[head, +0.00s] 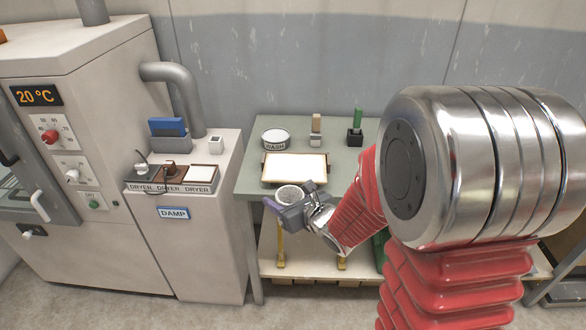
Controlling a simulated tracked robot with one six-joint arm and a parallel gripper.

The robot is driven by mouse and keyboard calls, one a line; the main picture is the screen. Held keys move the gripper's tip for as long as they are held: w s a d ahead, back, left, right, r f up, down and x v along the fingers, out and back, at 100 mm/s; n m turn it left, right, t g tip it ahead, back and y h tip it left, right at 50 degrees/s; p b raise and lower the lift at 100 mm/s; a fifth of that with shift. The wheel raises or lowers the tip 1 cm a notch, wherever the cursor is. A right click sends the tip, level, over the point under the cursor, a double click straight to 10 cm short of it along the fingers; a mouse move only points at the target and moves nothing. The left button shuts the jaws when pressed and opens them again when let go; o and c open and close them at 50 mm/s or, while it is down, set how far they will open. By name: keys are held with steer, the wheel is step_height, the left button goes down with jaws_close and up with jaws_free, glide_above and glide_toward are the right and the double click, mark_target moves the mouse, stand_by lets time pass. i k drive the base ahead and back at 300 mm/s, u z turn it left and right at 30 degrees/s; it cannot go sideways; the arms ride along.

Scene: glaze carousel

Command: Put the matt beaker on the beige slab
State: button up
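My gripper (284,208) is in front of the green-topped table, at its front edge in the picture. It appears shut on a pale grey, round-mouthed beaker (291,194), which is upright with its open rim showing. The fingers hide much of its lower wall, and its finish is hard to judge. A pale beige slab (203,174) lies at the right end of the row labelled DRYER, left of my gripper, and looks bare. Another cream slab in a brown-edged tray (294,182) lies on the table just behind the beaker.
The DRYER row also has a grey slab with a small item and a brown slab with a dark brown piece (171,168). Behind stand a blue-filled holder (169,134) and a small white pot (216,145). A WASH tub (276,138) and two brush holders stand on the table.

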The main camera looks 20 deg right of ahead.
mark_target(295, 166)
steer(key=u, duration=0.5)
steer(key=i, duration=1)
